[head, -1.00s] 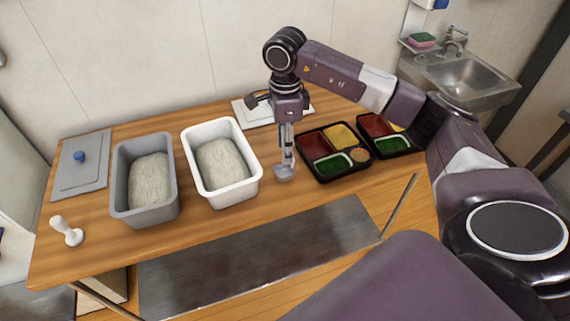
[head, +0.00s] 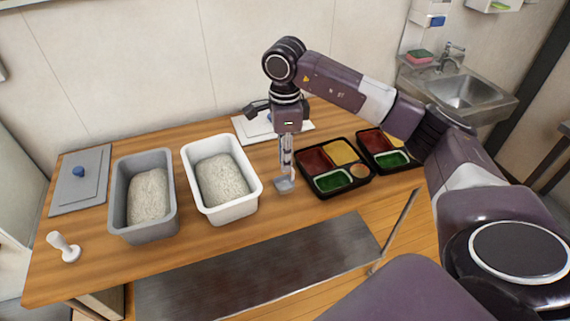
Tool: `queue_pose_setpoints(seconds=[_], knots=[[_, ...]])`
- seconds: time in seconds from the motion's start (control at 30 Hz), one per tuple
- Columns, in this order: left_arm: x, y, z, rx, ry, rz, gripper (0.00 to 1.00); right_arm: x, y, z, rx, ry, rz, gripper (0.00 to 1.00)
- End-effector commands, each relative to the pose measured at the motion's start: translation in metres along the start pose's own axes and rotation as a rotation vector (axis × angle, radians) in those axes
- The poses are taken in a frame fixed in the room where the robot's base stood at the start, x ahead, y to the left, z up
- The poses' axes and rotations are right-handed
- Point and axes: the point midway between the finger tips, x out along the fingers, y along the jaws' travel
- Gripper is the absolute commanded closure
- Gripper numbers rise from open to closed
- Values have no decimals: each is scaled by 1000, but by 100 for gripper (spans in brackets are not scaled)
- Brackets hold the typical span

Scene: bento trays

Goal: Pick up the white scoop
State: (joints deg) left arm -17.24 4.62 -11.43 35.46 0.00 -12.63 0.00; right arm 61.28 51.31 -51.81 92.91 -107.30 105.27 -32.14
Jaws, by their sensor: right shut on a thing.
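My right gripper (head: 287,136) points down over the table, between the white bin and the black bento trays. It is shut on the upright handle of a scoop (head: 285,185), which looks pale grey rather than clearly white. The scoop's head hangs at the lower end, close to the table; I cannot tell whether it touches. My left gripper is not in view.
A white bin (head: 238,209) and a grey bin (head: 146,232) hold rice. A grey lid (head: 82,193) lies at the left. Two black trays (head: 318,193) with colored food stand right of the scoop. A white lid (head: 245,130) lies behind the gripper.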

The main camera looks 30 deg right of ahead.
Motion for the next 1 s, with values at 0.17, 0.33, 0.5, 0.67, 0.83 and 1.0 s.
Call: queue_pose_setpoints(seconds=[0.17,0.33,0.5,0.67,0.83,1.0], knots=[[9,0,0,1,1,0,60,-37,-2,1,-1,-6,-9,100],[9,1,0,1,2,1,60,-92,-2,0,1,-3,-9,100],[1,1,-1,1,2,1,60,-131,-1,0,1,-2,-7,100],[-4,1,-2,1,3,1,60,-157,-1,0,1,-2,-5,100],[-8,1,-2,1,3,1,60,-176,0,0,0,-1,-3,100],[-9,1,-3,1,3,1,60,-184,0,0,0,-1,-2,100]])
